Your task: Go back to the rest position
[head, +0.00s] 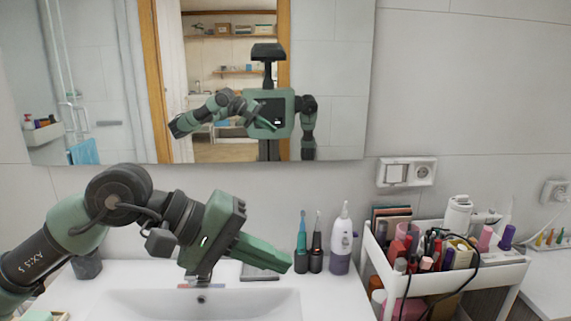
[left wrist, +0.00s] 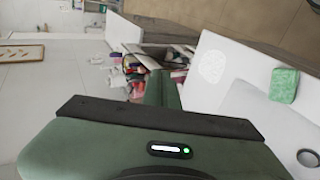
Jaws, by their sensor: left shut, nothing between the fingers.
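My left gripper (head: 262,252) reaches in from the left in the head view, over the white sink (head: 130,302). Its green fingers are shut with nothing between them, and they point right toward the toothbrushes. The same shut fingers (left wrist: 163,90) show in the left wrist view, pointing toward the cosmetics cart. The white cosmetics cart (head: 480,276) stands at the right, apart from the gripper, filled with bottles, tubes and a dark cable. My right gripper is not directly in view.
Two electric toothbrushes (head: 316,250) and a white-purple bottle (head: 341,240) stand on the counter just right of my left fingertips. A mirror (head: 335,80) on the wall reflects my body. A green sponge (left wrist: 284,85) lies near the sink in the left wrist view.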

